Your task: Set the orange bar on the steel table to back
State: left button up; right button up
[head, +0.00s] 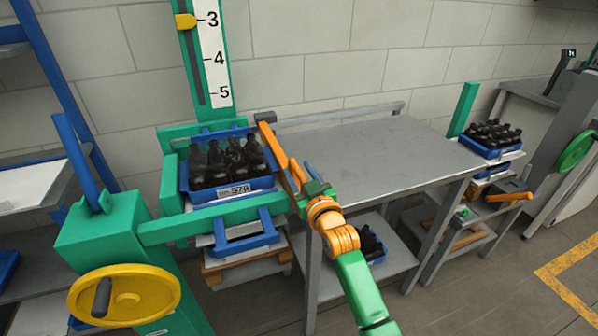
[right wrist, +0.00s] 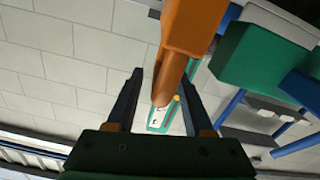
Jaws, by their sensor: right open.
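The orange bar (head: 273,150) is at the left end of the steel table (head: 372,150), beside the blue crate of bottles. It slants from the table's back left corner toward the front. My right gripper (head: 301,168) is at the bar's near end, with its fingers pointing up and back. In the right wrist view the bar (right wrist: 188,40) comes down from the top, and its narrow end shows in the gap of the open right gripper (right wrist: 158,95), nearer the right finger. I cannot tell whether they touch. My left gripper is not in view.
A blue crate (head: 228,196) of dark bottles sits on a green lift with a yellow handwheel (head: 124,296) at left. Another bottle crate (head: 490,150) stands at right. The steel tabletop is bare. A lower shelf holds more bottles (head: 371,243).

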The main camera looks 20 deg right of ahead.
jog(key=shift+w, duration=0.2)
jog(key=shift+s, duration=0.1)
grip_shut()
dwell(1.3)
